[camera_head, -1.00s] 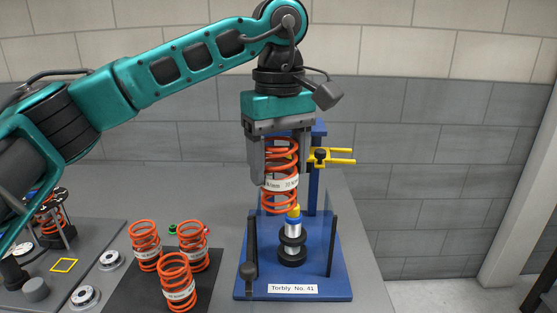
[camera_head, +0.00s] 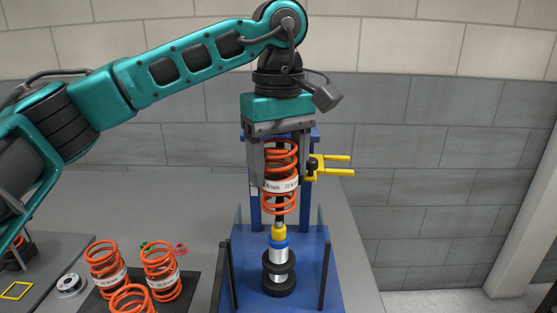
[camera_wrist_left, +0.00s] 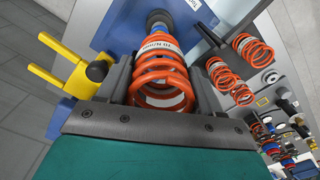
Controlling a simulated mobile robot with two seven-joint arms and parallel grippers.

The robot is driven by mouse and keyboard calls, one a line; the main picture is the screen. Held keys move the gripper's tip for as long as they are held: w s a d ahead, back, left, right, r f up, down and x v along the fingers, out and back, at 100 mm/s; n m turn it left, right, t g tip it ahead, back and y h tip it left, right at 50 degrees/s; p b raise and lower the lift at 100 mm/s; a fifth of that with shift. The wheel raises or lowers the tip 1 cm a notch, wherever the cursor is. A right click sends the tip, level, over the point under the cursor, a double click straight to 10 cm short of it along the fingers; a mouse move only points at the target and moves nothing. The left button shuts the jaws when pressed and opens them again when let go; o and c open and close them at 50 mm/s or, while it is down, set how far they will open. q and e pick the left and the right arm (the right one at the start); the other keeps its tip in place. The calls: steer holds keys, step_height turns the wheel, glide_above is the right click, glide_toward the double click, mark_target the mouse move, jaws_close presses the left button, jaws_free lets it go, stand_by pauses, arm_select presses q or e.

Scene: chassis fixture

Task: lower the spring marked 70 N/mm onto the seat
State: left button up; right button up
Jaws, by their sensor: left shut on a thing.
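My left gripper (camera_head: 279,170) is shut on an orange coil spring (camera_head: 280,205), held upright with its axis vertical. The spring's white label reads partly "N/mm 70 N"; the wrist view shows the spring (camera_wrist_left: 162,85) between the two fingers. Below it stands a damper with a yellow collar (camera_head: 278,233), a silver body and a black disc seat (camera_head: 278,263). The spring's lower end is apart from the seat, above the yellow collar, and looks lined up with the damper. A thin rod shows under the spring; how far it reaches inside is hard to tell. My right gripper is out of view.
The blue fixture (camera_head: 318,290) has dark upright posts on both sides of the damper. A yellow fork clamp (camera_head: 330,165) sits right of the gripper. Several orange springs (camera_head: 162,272) stand on a black mat at lower left, near a silver ring (camera_head: 70,285).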

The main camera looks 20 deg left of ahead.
arm_select(q)
steer(key=shift+f+b, duration=0.3)
steer(key=shift+f, duration=0.25)
steer(key=shift+r, duration=0.1)
steer(key=shift+p, duration=0.35)
steer(key=shift+f+b, duration=1.6)
steer(key=shift+f, duration=1.05)
steer(key=shift+f, duration=0.2)
